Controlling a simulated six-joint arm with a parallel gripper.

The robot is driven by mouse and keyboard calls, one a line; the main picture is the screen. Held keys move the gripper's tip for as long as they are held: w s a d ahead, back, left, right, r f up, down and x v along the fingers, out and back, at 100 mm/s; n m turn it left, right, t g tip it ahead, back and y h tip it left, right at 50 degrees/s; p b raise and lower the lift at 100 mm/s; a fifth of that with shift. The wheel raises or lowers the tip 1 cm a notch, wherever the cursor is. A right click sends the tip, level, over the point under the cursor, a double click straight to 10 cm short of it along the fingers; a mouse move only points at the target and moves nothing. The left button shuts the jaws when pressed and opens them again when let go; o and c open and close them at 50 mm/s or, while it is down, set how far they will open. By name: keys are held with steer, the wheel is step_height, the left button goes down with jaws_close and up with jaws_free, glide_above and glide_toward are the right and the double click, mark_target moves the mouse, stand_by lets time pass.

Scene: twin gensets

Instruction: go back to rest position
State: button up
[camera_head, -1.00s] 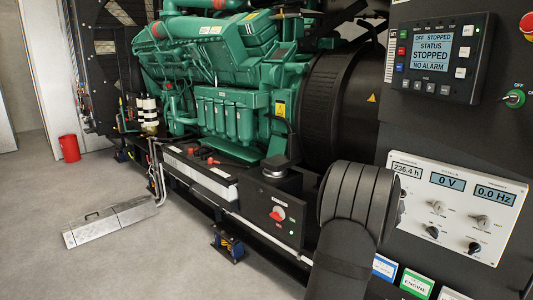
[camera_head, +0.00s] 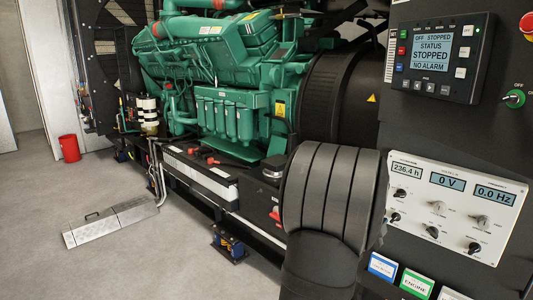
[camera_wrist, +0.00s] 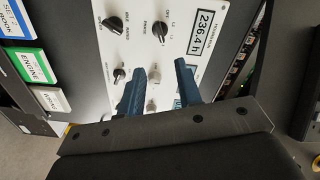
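My gripper (camera_wrist: 168,66) shows in the wrist view with its two blue fingers apart and nothing seen held between them. It is in front of the white instrument panel (camera_wrist: 140,30), which has several knobs and a display reading 236.4 h. I cannot tell whether the fingertips touch the panel. In the head view my dark arm stands left of the same panel (camera_head: 460,205), and my gripper is hidden there.
The controller (camera_head: 437,57) reads STOPPED, NO ALARM. Colored labels (camera_head: 418,283) sit below the panel. The green engine (camera_head: 225,80) is behind my arm. A metal ramp (camera_head: 110,222) and a red bucket (camera_head: 69,148) are on the floor at left, with open floor around them.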

mark_target(399, 196)
steer(key=x, duration=1.4)
steer(key=shift+w+d, duration=0.1)
steer(key=shift+n, duration=0.9)
steer(key=shift+s+a, duration=0.3)
steer(key=shift+a, duration=0.05)
steer(key=v, duration=1.7)
steer(key=w+d+n, duration=0.4)
steer(key=w+d, duration=0.1)
steer(key=w+d+n, duration=0.4)
steer(key=w+d, duration=0.1)
steer(key=w, duration=0.1)
steer(key=shift+d+r, duration=0.1)
steer(key=shift+d, duration=0.15)
steer(key=shift+o, duration=0.2)
